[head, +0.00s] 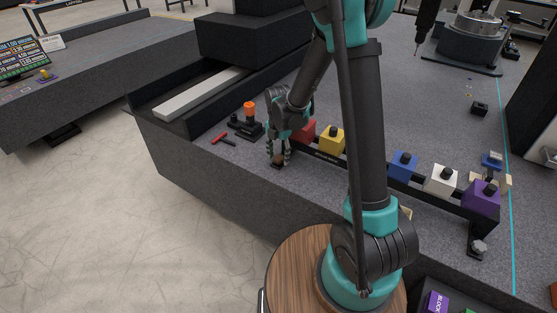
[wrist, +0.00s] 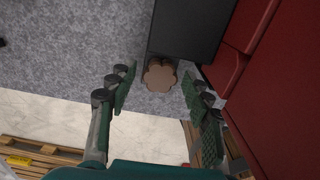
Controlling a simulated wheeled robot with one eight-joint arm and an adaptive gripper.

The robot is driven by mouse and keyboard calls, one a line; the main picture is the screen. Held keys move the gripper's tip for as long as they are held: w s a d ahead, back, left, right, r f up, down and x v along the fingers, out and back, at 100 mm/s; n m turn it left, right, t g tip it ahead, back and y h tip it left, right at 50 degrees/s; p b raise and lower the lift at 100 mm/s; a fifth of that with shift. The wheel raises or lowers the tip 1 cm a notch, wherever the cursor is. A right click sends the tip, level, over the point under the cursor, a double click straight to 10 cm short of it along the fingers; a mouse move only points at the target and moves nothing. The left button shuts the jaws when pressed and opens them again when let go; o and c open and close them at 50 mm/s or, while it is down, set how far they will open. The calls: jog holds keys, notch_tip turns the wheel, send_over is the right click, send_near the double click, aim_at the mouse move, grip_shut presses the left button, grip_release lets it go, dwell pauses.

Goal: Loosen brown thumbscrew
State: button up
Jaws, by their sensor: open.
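The brown thumbscrew (wrist: 160,77) is a lobed knob in the wrist view, at the end of a dark block (wrist: 184,28). In the head view the thumbscrew (head: 278,163) is small and partly covered by my fingers, low near the front edge of the granite bed. My gripper (head: 278,155) points down over it. In the wrist view my gripper (wrist: 158,90) is open, with one green-padded finger on each side of the knob. A gap shows between each finger and the knob; I cannot tell the exact height above it.
A red block (head: 305,131) stands close beside my gripper and fills the right of the wrist view. Yellow (head: 331,139), blue (head: 403,166), white (head: 440,180) and purple (head: 481,197) blocks follow along a black rail. A red-handled tool (head: 222,138) and an orange-topped post (head: 249,110) lie left.

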aim_at(279, 158)
jog(key=shift+r, duration=3)
notch_tip(279, 158, up, 12)
